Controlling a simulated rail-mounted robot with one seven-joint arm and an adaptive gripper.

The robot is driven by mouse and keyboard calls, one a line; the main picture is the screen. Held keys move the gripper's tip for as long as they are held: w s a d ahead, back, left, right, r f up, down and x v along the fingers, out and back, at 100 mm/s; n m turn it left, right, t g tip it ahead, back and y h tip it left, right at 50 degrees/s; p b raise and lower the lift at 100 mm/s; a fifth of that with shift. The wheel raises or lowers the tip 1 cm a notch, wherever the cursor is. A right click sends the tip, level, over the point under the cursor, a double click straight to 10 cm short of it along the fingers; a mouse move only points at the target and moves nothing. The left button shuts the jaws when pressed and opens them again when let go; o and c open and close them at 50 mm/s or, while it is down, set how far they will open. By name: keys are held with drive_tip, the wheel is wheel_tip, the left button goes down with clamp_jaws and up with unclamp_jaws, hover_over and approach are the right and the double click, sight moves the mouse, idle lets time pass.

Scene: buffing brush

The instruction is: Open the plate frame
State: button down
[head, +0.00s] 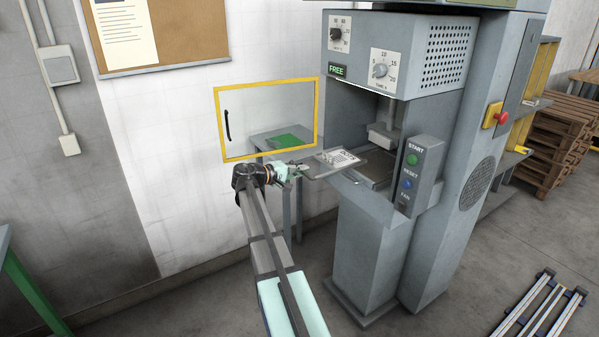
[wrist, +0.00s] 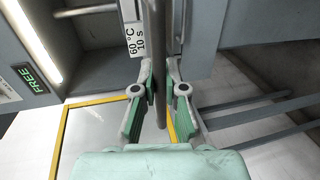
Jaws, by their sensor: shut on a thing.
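The plate frame (head: 322,173) is a flat grey tray-like piece at the press opening, sticking out to the left of it in the head view. A white label lies on it; the wrist view shows the label (wrist: 133,35) reading 60 °C, 10 s. My gripper (head: 303,168) is at the frame's left end. In the wrist view my gripper (wrist: 161,85) has its green-padded fingers on both sides of a grey bar (wrist: 159,50), shut on it. The bar seems to be part of the plate frame; its join is not clear.
The yellow-framed clear door (head: 218,125) stands open left of the press (head: 365,240), close behind my gripper. A small table (head: 262,138) with a green patch is behind it. The control box (head: 421,175) juts out at right.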

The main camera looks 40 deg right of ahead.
drive_tip(key=c, duration=1.2)
unclamp_jaws()
drive_tip(key=v, duration=1.2)
